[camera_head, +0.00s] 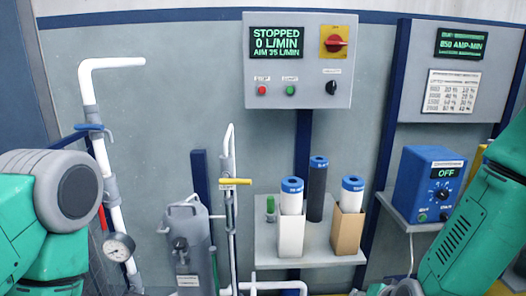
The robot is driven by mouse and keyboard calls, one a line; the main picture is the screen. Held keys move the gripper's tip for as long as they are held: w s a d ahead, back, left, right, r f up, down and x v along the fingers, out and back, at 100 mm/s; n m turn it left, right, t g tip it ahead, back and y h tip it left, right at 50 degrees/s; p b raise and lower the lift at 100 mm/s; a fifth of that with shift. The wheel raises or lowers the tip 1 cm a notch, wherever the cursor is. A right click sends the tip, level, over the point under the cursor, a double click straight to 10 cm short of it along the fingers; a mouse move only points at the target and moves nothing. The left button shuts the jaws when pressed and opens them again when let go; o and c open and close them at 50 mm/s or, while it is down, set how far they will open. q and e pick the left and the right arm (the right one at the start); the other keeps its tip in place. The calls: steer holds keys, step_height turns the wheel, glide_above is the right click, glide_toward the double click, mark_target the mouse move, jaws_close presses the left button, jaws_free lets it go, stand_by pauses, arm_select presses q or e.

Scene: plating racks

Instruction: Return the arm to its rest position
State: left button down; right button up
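My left arm (45,220), teal with a grey round joint, comes in at the left edge. My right arm (465,235), teal with dark vent slots, comes in at the right edge, with a grey part of it cut off by the bottom edge. No gripper fingers show on either arm, so I cannot see whether they hold anything.
A control box (300,62) reads STOPPED, 0 L/MIN. A shelf (265,245) bears several blue-capped cartridges. A blue box (425,185) reads OFF. Near my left arm stand white pipe (90,90), a gauge (118,246) and a grey canister (187,240).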

steer(key=s+d+f+n+g, duration=0.2)
steer(key=s+f, duration=0.3)
steer(key=s, duration=0.4)
steer(key=s+d+f+n+g+b, duration=0.1)
steer(key=s+f, duration=0.4)
steer(key=s, duration=0.5)
steer(key=s+d+f+n+g+h, duration=0.1)
steer(key=s+d+f+n+g, duration=0.2)
steer(key=s, duration=0.6)
step_height(320, 180, down, 2)
steer(key=shift+s+f+n+g, duration=0.3)
steer(key=shift+s+g, duration=0.1)
steer(key=shift+g, duration=0.3)
steer(key=shift+w, duration=0.15)
